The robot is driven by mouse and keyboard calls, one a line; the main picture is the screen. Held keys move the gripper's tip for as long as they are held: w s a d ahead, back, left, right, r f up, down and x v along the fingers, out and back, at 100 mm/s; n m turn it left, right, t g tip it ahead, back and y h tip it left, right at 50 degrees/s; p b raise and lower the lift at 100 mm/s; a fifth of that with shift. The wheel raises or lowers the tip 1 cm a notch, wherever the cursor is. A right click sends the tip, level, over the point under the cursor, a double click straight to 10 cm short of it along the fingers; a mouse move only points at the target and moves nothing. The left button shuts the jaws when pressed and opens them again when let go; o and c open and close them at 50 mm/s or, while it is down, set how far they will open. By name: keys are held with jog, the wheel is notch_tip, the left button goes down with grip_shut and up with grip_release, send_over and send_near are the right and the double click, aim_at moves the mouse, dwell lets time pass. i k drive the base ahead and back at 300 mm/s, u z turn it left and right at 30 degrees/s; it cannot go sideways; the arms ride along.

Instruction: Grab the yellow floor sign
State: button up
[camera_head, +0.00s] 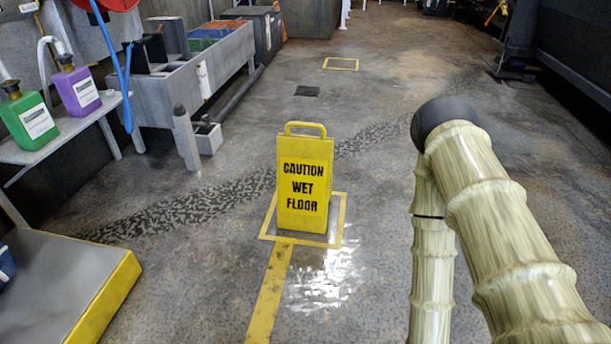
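The yellow floor sign (304,212) stands upright on the floor near the middle of the head view. It has a loop handle on top and black letters reading "CAUTION WET FLOOR". It stands within a square of yellow floor tape. My arm, pale and ribbed, is at the right of the view, apart from the sign. My gripper is not in view, so its state and hold cannot be seen.
A shelf (55,142) at left holds a green bottle (27,118) and a purple bottle (77,88). A metal trough (170,105) stands behind it. A yellow-edged platform (50,290) is at lower left. The floor around the sign is clear, with a shiny patch (325,280) in front.

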aim_at(304, 162)
jog(key=u, duration=0.7)
jog(key=i, duration=0.75)
jog(key=u, duration=0.15)
